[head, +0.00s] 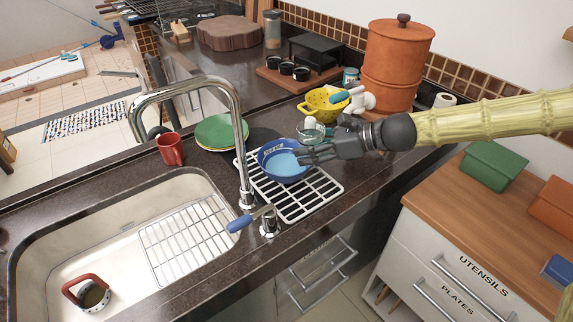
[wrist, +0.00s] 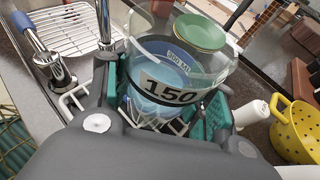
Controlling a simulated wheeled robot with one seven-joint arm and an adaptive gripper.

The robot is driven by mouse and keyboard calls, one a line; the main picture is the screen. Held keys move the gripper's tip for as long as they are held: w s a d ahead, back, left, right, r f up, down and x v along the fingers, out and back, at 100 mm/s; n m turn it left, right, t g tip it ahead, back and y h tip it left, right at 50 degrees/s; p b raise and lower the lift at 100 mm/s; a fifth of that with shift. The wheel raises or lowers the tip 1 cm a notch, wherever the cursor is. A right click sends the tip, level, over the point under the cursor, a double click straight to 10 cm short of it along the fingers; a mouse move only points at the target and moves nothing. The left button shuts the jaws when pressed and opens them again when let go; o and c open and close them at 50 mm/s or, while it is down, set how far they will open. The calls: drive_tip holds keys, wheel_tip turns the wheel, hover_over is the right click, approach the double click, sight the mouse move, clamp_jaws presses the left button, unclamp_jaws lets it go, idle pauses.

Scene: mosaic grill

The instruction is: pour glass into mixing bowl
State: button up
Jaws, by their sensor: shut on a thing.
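The blue mixing bowl (head: 283,166) sits on a white wire rack on the dark counter. My gripper (head: 306,148) is at the bowl's right side in the head view. In the wrist view my gripper's teal fingertips (wrist: 160,108) are shut on a clear glass (wrist: 168,92) with a label reading 150. In the head view the glass (head: 312,131) shows only in part by the bowl's upper right rim. A blue surface with a smaller label shows through the glass in the wrist view. I cannot tell how much liquid the glass holds.
The white rack (head: 318,203) borders the sink (head: 110,227) and tall faucet (head: 240,150). A green plate (head: 218,130) and red mug (head: 170,149) stand behind left. A yellow colander (head: 322,105) and orange pot (head: 393,65) stand behind right.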

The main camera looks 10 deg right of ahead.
drive_tip(key=shift+a, duration=0.1)
idle(0.3)
drive_tip(key=shift+r, duration=0.1)
drive_tip(key=shift+r+p, duration=1.75)
drive_tip(key=shift+r, duration=0.15)
